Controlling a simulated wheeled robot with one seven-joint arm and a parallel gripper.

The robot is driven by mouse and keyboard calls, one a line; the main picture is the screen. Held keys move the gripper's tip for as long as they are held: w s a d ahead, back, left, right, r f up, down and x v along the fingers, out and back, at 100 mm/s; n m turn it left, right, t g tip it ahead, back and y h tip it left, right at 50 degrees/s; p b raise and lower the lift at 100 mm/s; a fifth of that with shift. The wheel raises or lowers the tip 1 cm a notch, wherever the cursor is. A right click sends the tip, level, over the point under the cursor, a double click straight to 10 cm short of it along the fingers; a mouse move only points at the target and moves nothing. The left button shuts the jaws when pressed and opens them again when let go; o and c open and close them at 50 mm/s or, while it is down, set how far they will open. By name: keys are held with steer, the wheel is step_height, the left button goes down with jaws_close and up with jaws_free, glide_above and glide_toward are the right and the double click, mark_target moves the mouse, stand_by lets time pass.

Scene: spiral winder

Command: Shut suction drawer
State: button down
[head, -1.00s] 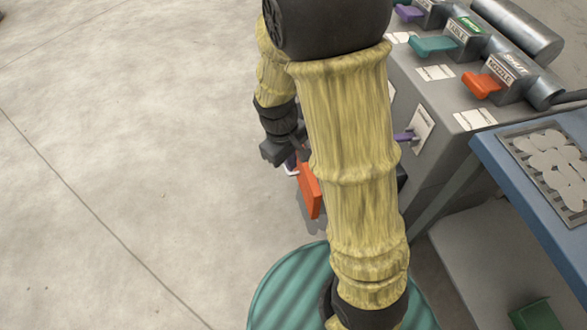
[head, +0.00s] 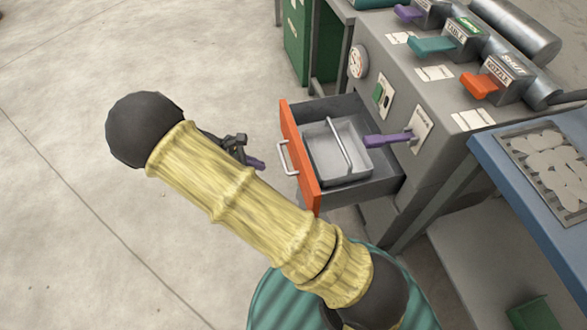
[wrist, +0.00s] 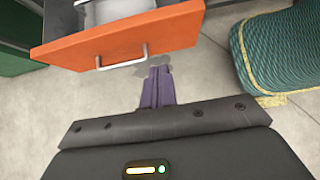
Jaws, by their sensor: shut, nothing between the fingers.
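The suction drawer is open, pulled out from the grey machine. Its orange front (head: 298,152) has a pale bar handle (head: 284,158), and a grey tray with a bar across it (head: 338,152) sits inside. My gripper (head: 258,163) is left of the drawer front, apart from the handle. In the wrist view the orange front (wrist: 180,33) with its handle (wrist: 122,62) lies ahead. My gripper's purple fingers (wrist: 160,72) are together and empty, just below the drawer front's lower edge in that picture. I cannot tell the exact gap to the drawer.
A purple lever (head: 385,140) sticks out of the machine above the drawer. A blue table (head: 500,190) stands at the right and a green cabinet (head: 297,35) at the back. The concrete floor on the left is clear. Green coiled rope (wrist: 285,50) shows in the wrist view.

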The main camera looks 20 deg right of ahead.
steer(key=b, duration=0.4)
glide_toward(304, 173)
steer(key=x, duration=0.5)
steer(key=shift+w+f, duration=0.2)
steer(key=shift+f, duration=0.4)
steer(key=shift+d+r, duration=0.1)
steer(key=shift+d, duration=0.2)
